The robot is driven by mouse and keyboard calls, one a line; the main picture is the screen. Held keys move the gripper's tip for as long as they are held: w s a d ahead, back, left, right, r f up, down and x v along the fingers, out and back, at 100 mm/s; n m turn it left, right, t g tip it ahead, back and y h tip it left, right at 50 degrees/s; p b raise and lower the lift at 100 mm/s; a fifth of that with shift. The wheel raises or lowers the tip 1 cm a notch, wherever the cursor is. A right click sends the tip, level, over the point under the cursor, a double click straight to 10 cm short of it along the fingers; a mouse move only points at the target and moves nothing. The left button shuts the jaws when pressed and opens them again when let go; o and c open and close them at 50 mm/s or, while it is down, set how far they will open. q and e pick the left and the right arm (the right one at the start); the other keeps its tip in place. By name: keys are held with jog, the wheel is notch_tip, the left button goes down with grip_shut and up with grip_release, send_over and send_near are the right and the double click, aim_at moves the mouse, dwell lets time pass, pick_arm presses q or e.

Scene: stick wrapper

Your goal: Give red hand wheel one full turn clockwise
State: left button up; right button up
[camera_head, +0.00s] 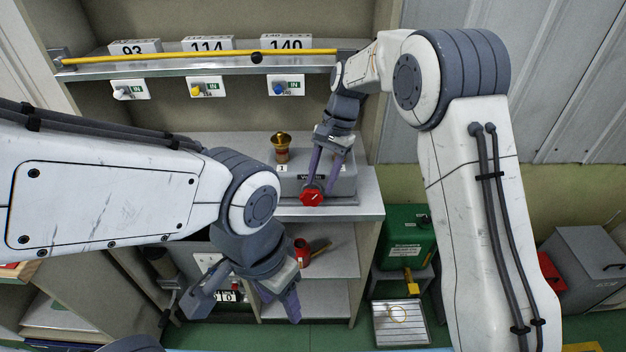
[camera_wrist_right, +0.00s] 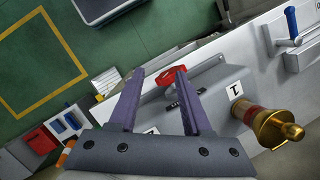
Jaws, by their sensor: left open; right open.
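The red hand wheel (camera_head: 312,198) sits on the front of a grey box (camera_head: 343,184) on the shelf. It also shows in the right wrist view (camera_wrist_right: 171,75), just beyond and between the fingertips. My right gripper (camera_head: 318,182) reaches down from above, its purple fingers open on either side of the wheel's place; whether they touch the wheel I cannot tell. In the wrist view the right gripper (camera_wrist_right: 158,76) has a clear gap between its fingers. My left gripper (camera_head: 245,306) is open and empty, low in front of the cabinet, away from the wheel.
A brass piece (camera_head: 281,147) stands on the box left of my right gripper. Above is a yellow rod (camera_head: 200,55) with numbered plates behind it. A green box (camera_head: 406,235) and a metal tray (camera_head: 401,324) are at lower right. A red mug-like object (camera_head: 301,252) is on a lower shelf.

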aim_at(310, 190)
pick_arm(q)
notch_tip(310, 190, up, 8)
jog(key=p, duration=0.7)
pick_arm(e)
jog(key=w+a+r+m+t+h, duration=0.25)
jog(key=a+m+h, duration=0.4)
jog(key=m, duration=0.55)
jog(key=shift+h, duration=0.35)
jog(key=b+x, duration=0.2)
jog(key=x, duration=0.1)
jog(key=b+x, duration=0.2)
jog(key=s+b+x, duration=0.1)
jog(key=b+x, duration=0.1)
jog(key=x, duration=0.1)
jog(key=shift+d+f+b, duration=0.3)
jog(key=shift+b, duration=0.1)
jog(key=shift+d+f, duration=0.25)
jog(key=shift+f, duration=0.15)
pick_arm(q)
notch_tip(310, 190, down, 7)
pick_arm(e)
grip_shut()
